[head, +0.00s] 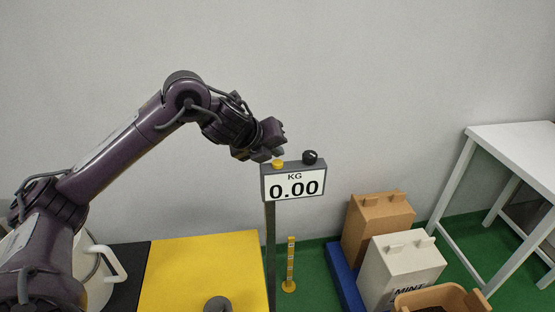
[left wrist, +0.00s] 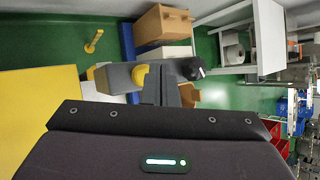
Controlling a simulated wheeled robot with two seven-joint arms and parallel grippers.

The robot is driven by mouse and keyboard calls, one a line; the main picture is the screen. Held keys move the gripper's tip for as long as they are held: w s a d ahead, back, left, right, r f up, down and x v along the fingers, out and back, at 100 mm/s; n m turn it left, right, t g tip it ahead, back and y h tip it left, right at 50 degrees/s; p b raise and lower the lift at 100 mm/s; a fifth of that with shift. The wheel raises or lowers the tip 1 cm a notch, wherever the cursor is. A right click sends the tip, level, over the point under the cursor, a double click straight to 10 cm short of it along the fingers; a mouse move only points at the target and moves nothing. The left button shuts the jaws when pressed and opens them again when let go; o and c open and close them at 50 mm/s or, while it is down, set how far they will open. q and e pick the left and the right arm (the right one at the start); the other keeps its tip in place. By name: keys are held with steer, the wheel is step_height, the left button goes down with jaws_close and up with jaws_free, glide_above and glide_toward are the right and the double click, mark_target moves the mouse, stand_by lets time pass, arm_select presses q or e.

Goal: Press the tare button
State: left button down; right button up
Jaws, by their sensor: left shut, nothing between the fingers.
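The scale display (head: 294,184) stands on a grey post and reads 0.00 KG. On its top edge are a yellow button (head: 278,164) at the left and a black knob (head: 310,157) at the right. My left gripper (head: 272,151) is shut and empty, just above the yellow button. I cannot tell whether it touches it. In the left wrist view the shut fingers (left wrist: 166,92) point at the display's top, with the yellow button (left wrist: 140,76) on their left and the black knob (left wrist: 192,69) beyond on the right. My right gripper is not in view.
A yellow-topped surface (head: 195,265) with a grey round thing (head: 217,304) lies below my left arm. A short yellow post (head: 290,265) stands on the green floor.

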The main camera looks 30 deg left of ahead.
mark_target(275, 164)
arm_select(q)
step_height(275, 164, up, 5)
steer(key=p, duration=0.5)
stand_by(0.4)
steer(key=shift+f, duration=0.1)
